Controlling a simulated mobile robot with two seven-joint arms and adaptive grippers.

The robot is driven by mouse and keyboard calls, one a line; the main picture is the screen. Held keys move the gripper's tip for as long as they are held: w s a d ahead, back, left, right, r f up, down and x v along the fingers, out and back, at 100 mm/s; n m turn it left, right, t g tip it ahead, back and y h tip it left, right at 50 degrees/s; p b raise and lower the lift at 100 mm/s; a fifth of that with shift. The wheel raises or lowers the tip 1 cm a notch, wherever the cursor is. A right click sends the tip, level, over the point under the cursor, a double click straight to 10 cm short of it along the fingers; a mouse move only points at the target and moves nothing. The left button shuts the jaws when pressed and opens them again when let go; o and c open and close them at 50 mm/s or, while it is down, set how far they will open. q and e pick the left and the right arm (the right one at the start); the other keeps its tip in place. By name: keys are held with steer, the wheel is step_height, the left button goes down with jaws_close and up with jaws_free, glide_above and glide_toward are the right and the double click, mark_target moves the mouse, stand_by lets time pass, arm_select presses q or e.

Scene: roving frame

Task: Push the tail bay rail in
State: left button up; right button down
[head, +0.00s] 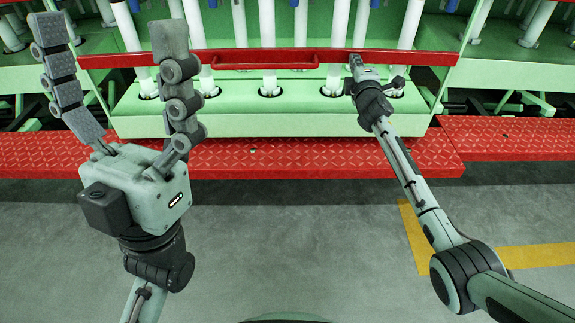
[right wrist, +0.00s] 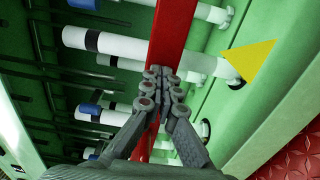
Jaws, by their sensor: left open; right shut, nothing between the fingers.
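A long red rail (head: 225,60) with a recessed handle-like section runs across the front of a green bay (head: 240,125) in the head view. I take it to be the tail bay rail; no label is readable. My right gripper (head: 356,62) is shut and empty, its fingertips at the rail, right of the handle section. In the right wrist view the shut fingers (right wrist: 161,72) lie over the red rail (right wrist: 174,30); whether they touch it I cannot tell. My left gripper (head: 110,45) is open and empty, its fingers pointing up, overlapping the rail's left part in the picture.
White upright tubes (head: 268,25) stand behind the rail in green racks. Red tread-plate steps (head: 285,158) run along the front below. The grey floor (head: 300,240) is clear, with a yellow line (head: 540,255) at right. A yellow triangle (right wrist: 249,62) shows in the right wrist view.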

steer(key=s+p, duration=0.4)
steer(key=s, duration=0.3)
steer(key=shift+s+d, duration=0.15)
steer(key=shift+s, duration=0.2)
stand_by(0.4)
